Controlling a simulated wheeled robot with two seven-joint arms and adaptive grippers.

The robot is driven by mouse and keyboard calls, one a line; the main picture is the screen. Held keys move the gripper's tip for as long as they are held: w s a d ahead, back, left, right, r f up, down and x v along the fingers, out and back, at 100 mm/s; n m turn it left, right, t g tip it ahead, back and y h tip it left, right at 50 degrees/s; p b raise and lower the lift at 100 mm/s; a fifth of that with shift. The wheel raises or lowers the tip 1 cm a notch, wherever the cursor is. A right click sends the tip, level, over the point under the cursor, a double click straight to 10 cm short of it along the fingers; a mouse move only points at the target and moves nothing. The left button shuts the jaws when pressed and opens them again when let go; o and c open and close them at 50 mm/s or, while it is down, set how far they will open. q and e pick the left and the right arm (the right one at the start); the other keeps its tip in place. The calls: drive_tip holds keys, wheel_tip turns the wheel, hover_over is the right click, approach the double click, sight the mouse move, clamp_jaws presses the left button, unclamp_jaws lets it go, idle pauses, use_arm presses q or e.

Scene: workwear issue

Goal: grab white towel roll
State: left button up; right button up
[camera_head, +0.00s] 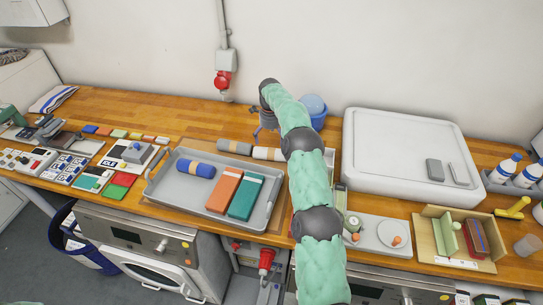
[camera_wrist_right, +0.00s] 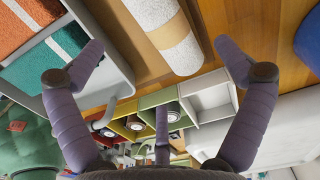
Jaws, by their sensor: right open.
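The white towel roll (camera_head: 268,153) lies on the wooden counter behind the grey tray, partly hidden by my right arm. In the right wrist view, a white speckled roll with a tan band (camera_wrist_right: 180,50) lies at the top middle. My right gripper (camera_head: 262,130) is beyond the roll in the head view, partly hidden by its arm. In the right wrist view, its two purple fingers (camera_wrist_right: 160,48) are spread wide. The roll's near end shows between them, and neither finger visibly touches it. My left gripper is not seen.
A grey tray (camera_head: 166,199) holds a blue roll, an orange box and a green box. A grey roll (camera_head: 236,147) lies left of the white one. A blue tub (camera_head: 318,121) stands behind my arm. A large white case (camera_head: 390,165) stands right.

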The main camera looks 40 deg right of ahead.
sight(271, 152)
wheel_tip(271, 152, down, 11)
drive_tip(key=shift+s+r, duration=0.15)
drive_tip(key=shift+r, duration=0.05)
drive_tip(key=c, duration=1.2)
